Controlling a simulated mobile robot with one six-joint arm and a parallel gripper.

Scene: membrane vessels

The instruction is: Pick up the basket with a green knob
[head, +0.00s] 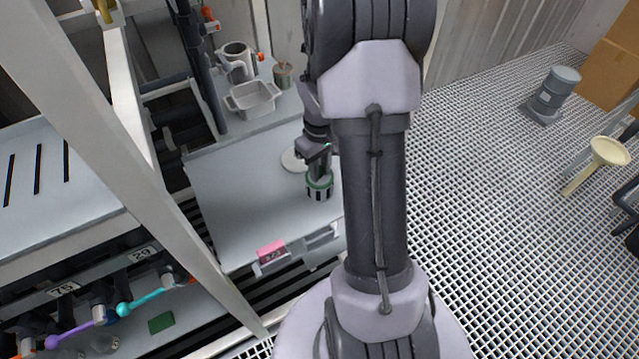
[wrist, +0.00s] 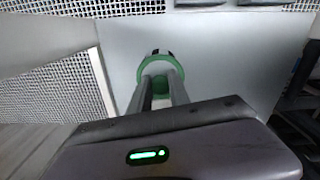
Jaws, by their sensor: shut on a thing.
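The basket (head: 319,190) is a small round dark-and-light strainer with a green rim, seen over the grey shelf in the head view. In the wrist view its green rim (wrist: 146,66) shows beyond my fingers, with the green knob (wrist: 160,84) between the fingertips. My gripper (head: 320,170) is shut on the knob, above the basket. In the wrist view my gripper (wrist: 160,90) points at the basket's middle. The basket looks upright. I cannot tell whether its underside touches the shelf.
A pale round disc (head: 293,159) lies on the shelf (head: 230,200) just behind the basket. A metal tray (head: 253,99), a metal pot (head: 237,60) and a small cup (head: 283,75) stand at the back. A pink label (head: 271,251) is on the front edge. A white post (head: 165,215) rises at left.

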